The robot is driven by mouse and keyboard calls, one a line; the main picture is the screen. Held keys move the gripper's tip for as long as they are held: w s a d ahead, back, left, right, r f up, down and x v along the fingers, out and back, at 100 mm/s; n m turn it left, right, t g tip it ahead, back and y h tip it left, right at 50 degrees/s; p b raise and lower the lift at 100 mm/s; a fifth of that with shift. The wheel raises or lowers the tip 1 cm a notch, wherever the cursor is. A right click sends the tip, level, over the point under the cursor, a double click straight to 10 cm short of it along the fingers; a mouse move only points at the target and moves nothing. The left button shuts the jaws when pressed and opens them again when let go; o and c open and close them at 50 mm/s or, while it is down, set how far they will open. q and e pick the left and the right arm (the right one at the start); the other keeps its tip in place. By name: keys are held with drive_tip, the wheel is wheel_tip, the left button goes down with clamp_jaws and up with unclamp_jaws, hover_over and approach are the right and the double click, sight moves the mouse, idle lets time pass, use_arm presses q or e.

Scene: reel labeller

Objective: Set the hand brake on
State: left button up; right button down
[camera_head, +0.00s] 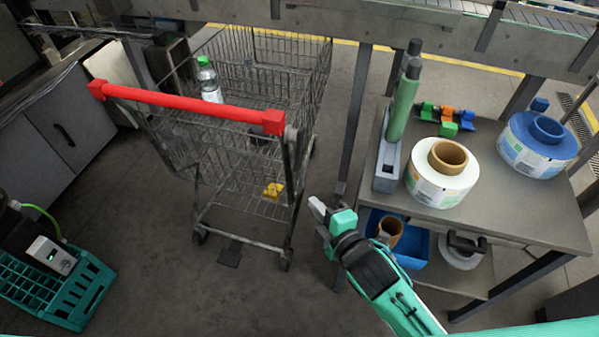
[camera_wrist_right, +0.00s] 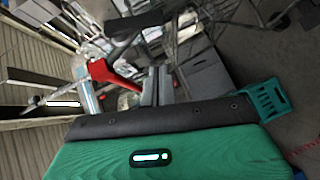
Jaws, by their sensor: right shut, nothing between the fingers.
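What looks like the hand brake stands at the left end of the grey bench: a green grip (camera_head: 404,104) with a dark top, rising from a narrow grey base (camera_head: 387,165). The grip points up, leaning slightly right. My right gripper (camera_head: 317,207) is shut and empty, below and left of the brake base, in front of the bench and apart from it. Its closed fingers also show in the right wrist view (camera_wrist_right: 158,86). I cannot make out the brake clearly in the wrist view. My left gripper is not in view.
A wire cart with a red handle (camera_head: 188,108) stands left of my gripper and holds a bottle (camera_head: 209,80). White (camera_head: 432,187) and blue (camera_head: 528,155) reels stand right of the brake. A blue bin (camera_head: 412,251) is on the lower shelf. A green crate (camera_head: 88,292) sits at lower left.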

use_arm(q)
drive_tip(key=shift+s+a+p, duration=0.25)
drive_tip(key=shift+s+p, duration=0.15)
drive_tip(key=shift+p, duration=0.2)
use_arm(e)
drive_tip(key=w+d+r+x, duration=0.1)
drive_tip(key=x, duration=1.1)
drive_tip(key=shift+w+d+r+y, duration=0.25)
drive_tip(key=shift+d+r+y, duration=0.05)
drive_tip(key=shift+d, duration=0.1)
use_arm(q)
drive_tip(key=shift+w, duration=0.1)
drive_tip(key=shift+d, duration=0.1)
